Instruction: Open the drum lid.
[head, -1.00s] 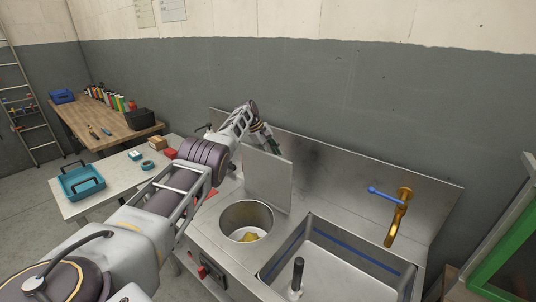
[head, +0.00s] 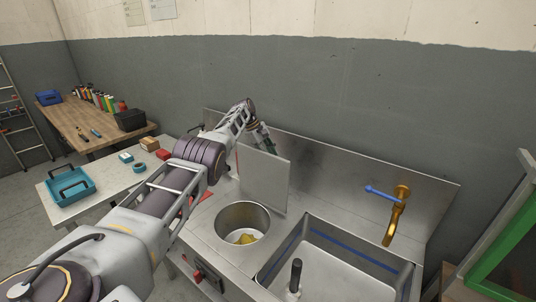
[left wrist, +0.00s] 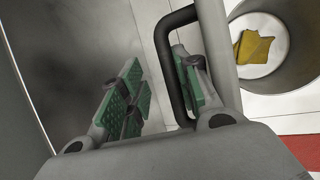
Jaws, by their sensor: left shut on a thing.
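The square grey drum lid (head: 263,180) stands upright on its hinge side behind the round drum opening (head: 243,206) in the head view. The drum is uncovered, with a yellow thing (head: 245,239) inside. My left gripper (head: 265,144) is behind the lid's top edge, partly hidden by it. In the left wrist view, my left gripper (left wrist: 158,95) has its green-padded fingers at the black lid handle (left wrist: 165,45), one finger inside the loop. The lid shows nearly edge-on (left wrist: 217,50), with the drum (left wrist: 283,75) beyond. My right gripper is not seen.
A sink basin (head: 340,262) with a brass tap (head: 395,218) lies right of the drum. A steel backsplash (head: 335,165) rises behind the lid. A side table (head: 110,185) with a teal tray (head: 70,186) stands at left.

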